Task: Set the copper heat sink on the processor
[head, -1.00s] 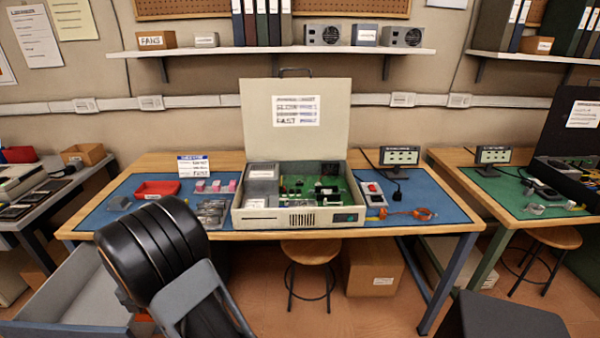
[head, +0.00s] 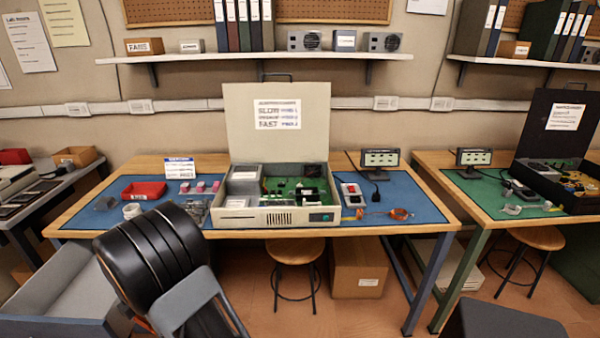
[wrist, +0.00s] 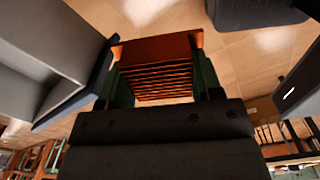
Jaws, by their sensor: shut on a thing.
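The copper heat sink (wrist: 155,75), a copper-coloured block with fins, is between the green-padded fingers of my gripper (wrist: 160,82) in the wrist view. The gripper is shut on it, with bare floor behind it in that view. In the head view my black arm shows at the lower left; the gripper and heat sink cannot be made out there. The open beige computer case (head: 235,220) stands on the blue mat with its lid up. A green circuit board (head: 272,187) lies inside it. The processor is too small to pick out.
The workbench (head: 75,213) has a blue mat (head: 395,195). A red tray (head: 143,191) and small pink parts lie left of the case; a switch box (head: 352,195) and coiled orange cable (head: 399,214) lie right. A stool (head: 295,250) stands below.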

